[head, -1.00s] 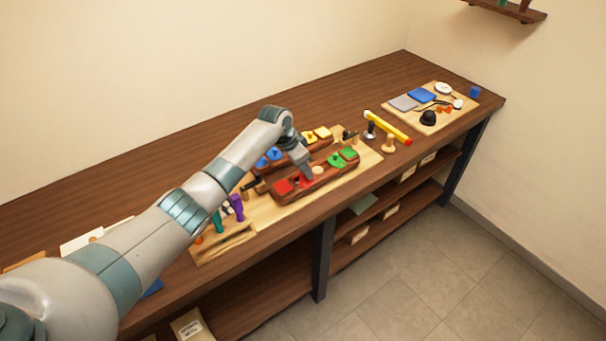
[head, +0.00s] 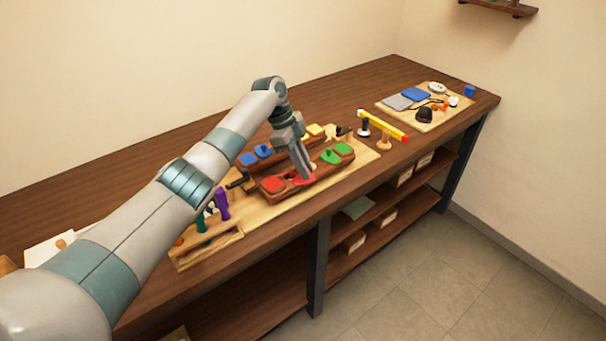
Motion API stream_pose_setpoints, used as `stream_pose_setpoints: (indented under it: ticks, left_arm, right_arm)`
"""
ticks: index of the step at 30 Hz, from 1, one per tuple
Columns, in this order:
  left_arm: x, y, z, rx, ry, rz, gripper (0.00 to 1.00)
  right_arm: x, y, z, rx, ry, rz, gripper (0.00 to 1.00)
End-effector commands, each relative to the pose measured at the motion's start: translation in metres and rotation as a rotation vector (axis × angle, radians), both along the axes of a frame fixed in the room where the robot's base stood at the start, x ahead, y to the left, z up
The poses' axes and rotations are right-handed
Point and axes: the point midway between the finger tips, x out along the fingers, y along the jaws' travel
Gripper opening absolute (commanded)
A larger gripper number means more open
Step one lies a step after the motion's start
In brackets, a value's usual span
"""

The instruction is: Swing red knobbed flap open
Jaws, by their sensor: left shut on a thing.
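The red knobbed flap (head: 308,181) shows as a small red piece on the front dark-red wooden block, just under my left gripper. My left gripper (head: 304,177) points down at the block and is shut on the flap's knob, which its fingers hide. A dark opening (head: 291,176) shows left of the fingers, between the flap and the square red pad (head: 272,184). The flap appears swung to the right of that opening; its exact angle is hard to tell. My right gripper is not in view.
Green pieces (head: 343,149) sit at the block's right end. A second block with blue (head: 248,159) and yellow (head: 315,130) pieces stands behind. Tools with purple (head: 222,204) handles stand at left. A yellow tube (head: 382,126) and a board of small items (head: 430,123) lie right.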

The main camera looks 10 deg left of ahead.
Motion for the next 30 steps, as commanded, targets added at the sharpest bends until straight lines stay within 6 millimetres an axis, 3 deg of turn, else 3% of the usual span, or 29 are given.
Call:
stream_pose_setpoints:
  ticks: [6, 21, 22, 24, 30]
  left_arm:
    - [-0.0011, -0.0021, -0.0012, 0.001, 0.0, -0.081, 0.0]
    - [-0.0022, -0.0023, -0.0002, 0.001, 0.001, -0.104, 0.0]
    - [-0.0021, -0.0023, -0.0002, 0.001, 0.001, -0.103, 0.22]
    - [-0.0021, -0.0022, -0.0002, 0.001, 0.001, -0.103, 0.33]
    - [-0.002, -0.0022, -0.0001, 0.001, 0.0, -0.103, 0.33]
  right_arm:
    - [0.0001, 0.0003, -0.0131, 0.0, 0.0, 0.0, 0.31]
    - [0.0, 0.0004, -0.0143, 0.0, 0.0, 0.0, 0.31]
    - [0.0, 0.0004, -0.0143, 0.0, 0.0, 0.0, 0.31]
    - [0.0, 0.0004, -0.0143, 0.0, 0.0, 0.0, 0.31]
    - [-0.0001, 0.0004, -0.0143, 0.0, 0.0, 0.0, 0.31]
